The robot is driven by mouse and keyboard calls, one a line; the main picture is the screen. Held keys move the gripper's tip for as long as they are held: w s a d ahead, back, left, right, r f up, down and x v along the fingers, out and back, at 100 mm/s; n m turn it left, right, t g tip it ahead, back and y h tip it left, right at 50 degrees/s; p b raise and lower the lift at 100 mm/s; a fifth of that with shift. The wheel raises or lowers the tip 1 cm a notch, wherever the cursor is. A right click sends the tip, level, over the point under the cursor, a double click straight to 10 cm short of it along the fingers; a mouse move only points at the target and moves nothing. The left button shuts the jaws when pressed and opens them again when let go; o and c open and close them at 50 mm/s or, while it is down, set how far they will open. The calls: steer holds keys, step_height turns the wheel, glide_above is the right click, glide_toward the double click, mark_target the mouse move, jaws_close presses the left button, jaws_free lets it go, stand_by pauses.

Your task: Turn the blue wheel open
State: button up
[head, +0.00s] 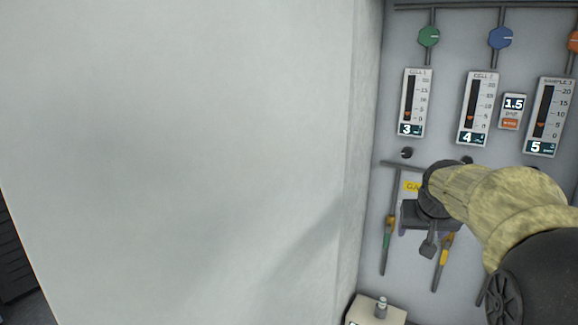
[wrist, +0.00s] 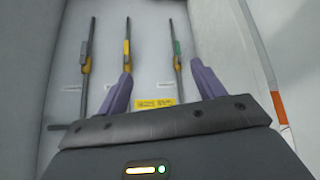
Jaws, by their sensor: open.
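The blue wheel (head: 501,38) is a small round knob on a pipe at the top right of the head view, above the second gauge. My gripper (head: 428,247) is well below it, in front of the lower part of the panel. In the wrist view the two purple fingers of my gripper (wrist: 160,84) stand wide apart with nothing between them. The blue wheel does not show in the wrist view.
A green wheel (head: 429,37) is left of the blue one, and an orange wheel (head: 574,41) is cut off at the right edge. Upright gauges (head: 478,108) hang below the wheels. A large white wall (head: 180,150) fills the left. Pipes with coloured valves (wrist: 127,47) stand ahead of my gripper.

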steer(key=s+a+f+n+g+b, duration=0.1)
steer(key=s+a+f, duration=0.3)
steer(key=f, duration=0.5)
steer(key=s+a+f+g+y+b, duration=0.1)
steer(key=s+a+f+g+b, duration=0.1)
steer(key=s+a+f, duration=0.3)
steer(key=s+a+f+n+g+y+b, duration=0.1)
steer(key=s+a+f, duration=0.4)
steer(key=s+f, duration=0.6)
step_height(320, 180, down, 3)
steer(key=shift+s+f+n+b, duration=0.15)
steer(key=shift+n+b, duration=0.15)
steer(key=shift+b, duration=0.5)
